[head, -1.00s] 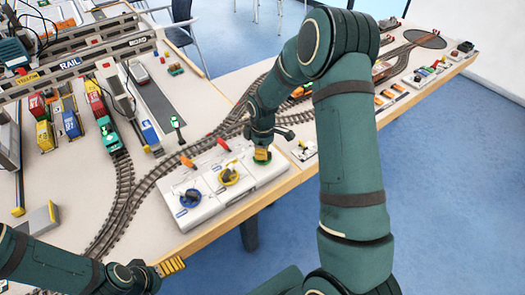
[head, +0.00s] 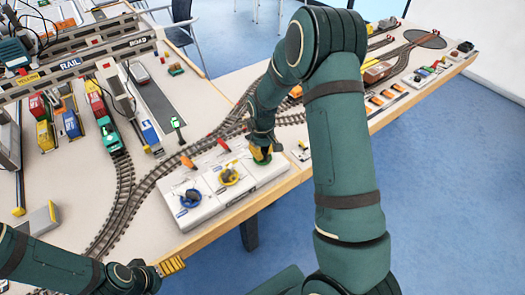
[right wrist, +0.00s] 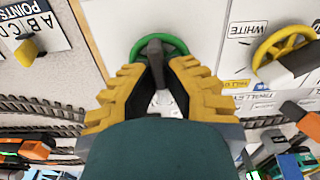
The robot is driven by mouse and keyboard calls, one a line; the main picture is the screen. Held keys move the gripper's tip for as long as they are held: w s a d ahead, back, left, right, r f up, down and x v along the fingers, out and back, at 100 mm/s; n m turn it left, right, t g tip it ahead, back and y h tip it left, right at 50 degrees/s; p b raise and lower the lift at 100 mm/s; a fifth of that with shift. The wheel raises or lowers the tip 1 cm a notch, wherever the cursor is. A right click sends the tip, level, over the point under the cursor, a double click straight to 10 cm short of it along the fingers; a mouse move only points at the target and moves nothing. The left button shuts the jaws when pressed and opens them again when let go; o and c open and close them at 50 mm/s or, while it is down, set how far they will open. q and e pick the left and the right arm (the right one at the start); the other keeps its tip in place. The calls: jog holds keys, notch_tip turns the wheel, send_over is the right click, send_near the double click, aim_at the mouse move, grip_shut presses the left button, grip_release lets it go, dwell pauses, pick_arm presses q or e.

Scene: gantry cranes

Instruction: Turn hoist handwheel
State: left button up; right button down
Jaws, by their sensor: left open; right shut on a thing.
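A white control panel (head: 207,209) at the table's front edge carries a blue handwheel (head: 190,198), a yellow handwheel (head: 229,177) and a green handwheel (head: 255,163). My right gripper (head: 261,154) is at the green handwheel and hides most of it. In the right wrist view the green handwheel (right wrist: 178,42) lies at the fingertips. The yellow fingers (right wrist: 156,75) are shut on its dark grey grip bar (right wrist: 154,50). The yellow handwheel (right wrist: 284,45) is to the right there. My left gripper (head: 171,266) is open and empty at the front table edge, low in the head view.
Orange and red levers (head: 187,161) stand behind the wheels on the panel. Curved railway track (head: 125,190) runs behind it. Toy wagons and the crane beams (head: 70,62) fill the back left. More small controls (head: 384,97) line the edge to the right.

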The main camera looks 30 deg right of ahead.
dwell(0.4)
jog(key=c, duration=1)
grip_release()
notch_tip(320, 180, up, 12)
